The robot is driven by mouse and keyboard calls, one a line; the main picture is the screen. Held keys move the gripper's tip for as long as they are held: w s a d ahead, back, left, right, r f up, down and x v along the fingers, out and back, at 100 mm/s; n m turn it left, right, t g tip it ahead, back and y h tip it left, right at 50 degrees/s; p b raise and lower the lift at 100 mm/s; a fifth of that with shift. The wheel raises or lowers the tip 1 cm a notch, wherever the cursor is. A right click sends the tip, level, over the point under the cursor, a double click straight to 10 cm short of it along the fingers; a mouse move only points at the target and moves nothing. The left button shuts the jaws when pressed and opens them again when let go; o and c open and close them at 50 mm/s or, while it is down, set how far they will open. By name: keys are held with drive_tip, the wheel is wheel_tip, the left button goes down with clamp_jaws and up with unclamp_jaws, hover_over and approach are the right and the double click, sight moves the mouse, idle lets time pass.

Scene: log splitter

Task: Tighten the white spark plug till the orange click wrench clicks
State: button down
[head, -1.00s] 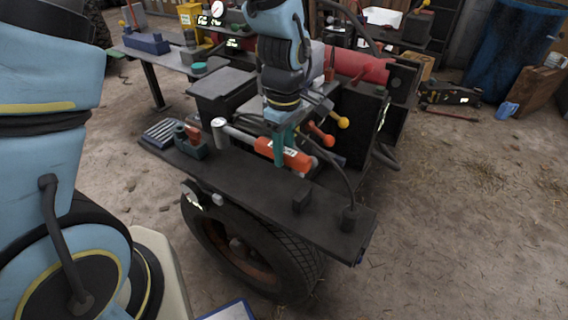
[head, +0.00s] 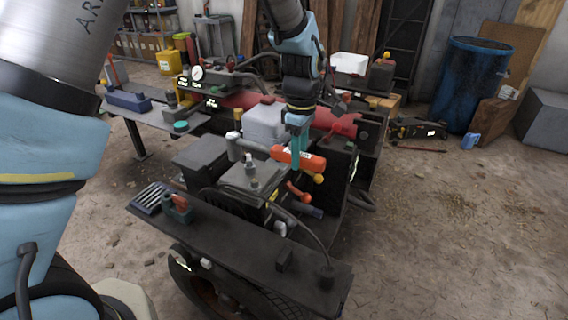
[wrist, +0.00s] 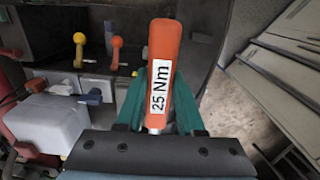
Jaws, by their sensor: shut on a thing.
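My gripper (head: 298,150) is shut on the orange handle of the click wrench (head: 290,157), holding it above the engine. In the wrist view, the handle of the click wrench (wrist: 164,62) with its "25 Nm" label lies between the teal fingers of my gripper (wrist: 162,95). The wrench's grey shaft reaches left to a pale cylindrical head (head: 233,145). A small white-topped part that looks like the spark plug (head: 249,159) stands upright on the engine, below and right of the wrench head. The two look apart; the exact gap is unclear.
The dark engine top (head: 252,180) lies below the wrench. Orange and yellow knobbed levers (head: 297,190) stand close under the handle. A red cylinder (head: 340,123) is behind.

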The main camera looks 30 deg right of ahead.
drive_tip(key=d+r+p, duration=0.3)
drive_tip(key=d+r, duration=0.1)
drive_tip(key=shift+w+r, duration=0.15)
drive_tip(key=shift+d, duration=0.1)
drive_tip(key=shift+f+b, duration=1.65)
drive_tip(key=shift+f, duration=1.2)
drive_tip(key=shift+f+b, duration=0.4)
drive_tip(key=shift+f, duration=0.7)
drive_tip(key=shift+f+b, duration=0.5)
drive_tip(key=c, duration=1.1)
unclamp_jaws()
clamp_jaws()
